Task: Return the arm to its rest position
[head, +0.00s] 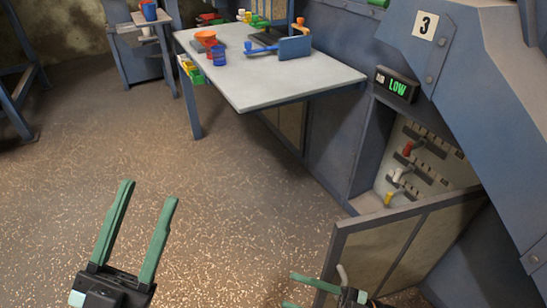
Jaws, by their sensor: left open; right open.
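My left gripper (149,191) stands at the lower left, its two green fingers spread apart and pointing up the picture over the speckled floor. Nothing is between them. My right gripper (289,290) is at the bottom edge, beside an open cabinet door (375,247). Its green fingers are apart and point left, with nothing visible between them. The rest of the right gripper is partly cut off by the picture's edge. I cannot tell whether it touches the door.
A grey table (285,82) with cups, a tray and a blue-handled tool stands at the upper middle. The floor (130,135) at left is clear.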

